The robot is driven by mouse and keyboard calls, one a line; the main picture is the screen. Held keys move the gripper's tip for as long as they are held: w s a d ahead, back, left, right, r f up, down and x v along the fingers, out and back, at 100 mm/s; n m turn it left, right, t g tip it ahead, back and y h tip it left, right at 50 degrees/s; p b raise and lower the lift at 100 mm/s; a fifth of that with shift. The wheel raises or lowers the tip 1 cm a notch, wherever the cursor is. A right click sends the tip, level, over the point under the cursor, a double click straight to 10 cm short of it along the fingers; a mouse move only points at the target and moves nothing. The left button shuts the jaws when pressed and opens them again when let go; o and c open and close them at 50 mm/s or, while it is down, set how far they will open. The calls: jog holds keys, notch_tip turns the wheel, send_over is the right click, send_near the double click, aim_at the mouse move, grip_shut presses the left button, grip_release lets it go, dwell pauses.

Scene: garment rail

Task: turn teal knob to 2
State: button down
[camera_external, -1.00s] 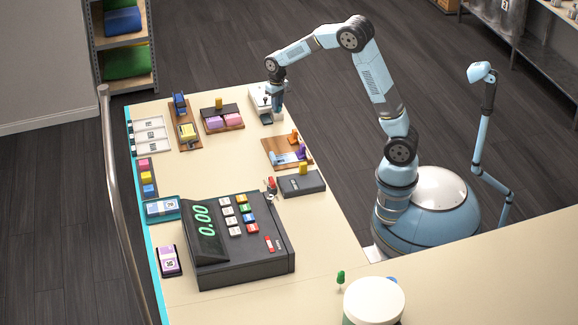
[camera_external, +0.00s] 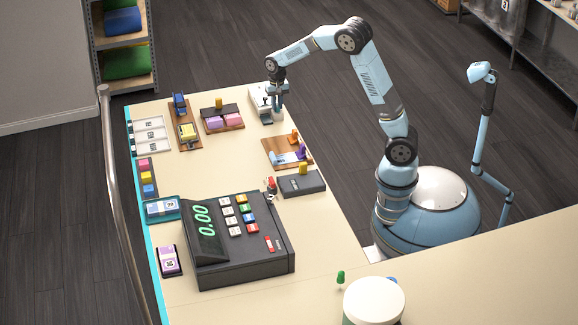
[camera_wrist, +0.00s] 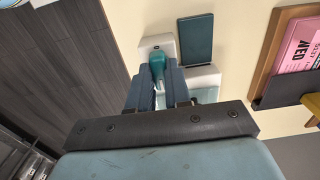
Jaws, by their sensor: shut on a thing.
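The teal knob (camera_wrist: 157,64) sits on a white device in the wrist view, its pointed end toward the bottom of the picture. My gripper (camera_wrist: 155,75) is shut on the knob, with one dark blue finger on each side of it. In the external view my gripper (camera_external: 277,106) reaches down onto the white device (camera_external: 260,100) at the far right corner of the counter. The fingers and wrist hide most of the knob there. I cannot read any number marks around the knob.
In the external view a black register (camera_external: 240,245) stands nearer on the counter, and the counter's middle is clear.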

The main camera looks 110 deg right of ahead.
jog(key=shift+w, duration=0.1)
jog(key=c, duration=1.1)
grip_release()
jog(key=shift+o, duration=0.2)
notch_tip(320, 180, up, 14)
jog(key=shift+f, duration=0.15)
jog(key=shift+a, duration=0.1)
jog(key=s+a+r+n+t, duration=0.1)
jog(key=a+r+n, duration=0.25)
jog(key=a, duration=0.85)
jog(key=s+a+r+n+t, duration=0.25)
jog(key=a+n, duration=0.25)
jog(key=a, duration=0.6)
jog(key=s+a+f+n+t, duration=0.1)
jog(key=s+a+n, duration=0.3)
jog(key=a, duration=0.5)
jog(key=s+a+f+n+t, duration=0.1)
jog(key=s+a+n, duration=0.4)
jog(key=s+a, duration=0.4)
jog(key=shift+a, duration=0.65)
